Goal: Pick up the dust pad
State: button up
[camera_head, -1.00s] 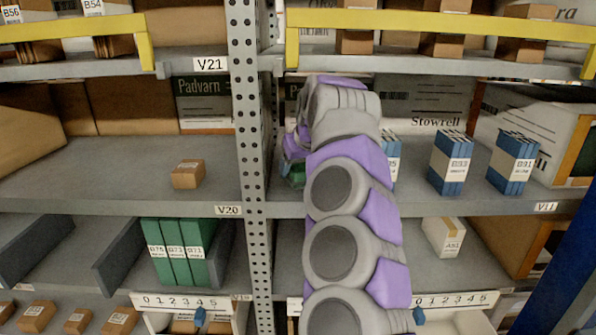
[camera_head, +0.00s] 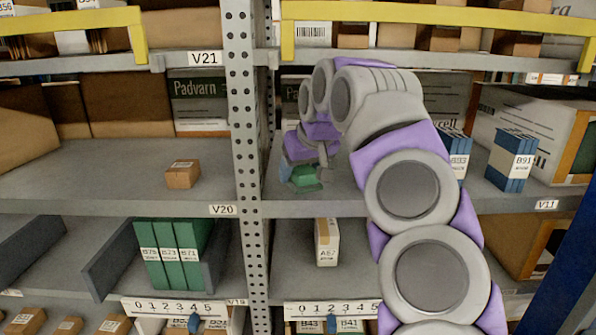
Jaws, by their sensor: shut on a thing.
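A small green pad (camera_head: 306,178), which I take to be the dust pad, is at the left end of the right-hand middle shelf, just right of the perforated post. My gripper (camera_head: 310,165), purple and grey, reaches down over it from above and is shut on it. The fingers are small and partly hidden, so the exact grip is unclear. I cannot tell whether the pad touches the shelf or is just above it. My arm covers much of the shelf to the right of it.
The perforated post (camera_head: 243,150) stands close left of my gripper. Blue file boxes (camera_head: 512,160) stand on the shelf at right. A yellow rail (camera_head: 430,14) runs along the shelf above. A small brown box (camera_head: 182,174) sits on the left shelf, with free room around it.

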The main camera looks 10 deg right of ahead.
jog(key=shift+s+r+b, duration=0.15)
jog(key=shift+s+b, duration=0.05)
jog(key=shift+s, duration=1.4)
jog(key=shift+s+r+b, duration=0.15)
jog(key=shift+s+b, duration=0.05)
jog(key=shift+s, duration=1.45)
jog(key=shift+s+r+b, duration=0.15)
jog(key=shift+s+b, duration=0.05)
jog(key=shift+s, duration=1.4)
jog(key=o, duration=0.6)
jog(key=shift+f, duration=0.1)
jog(key=c, duration=0.4)
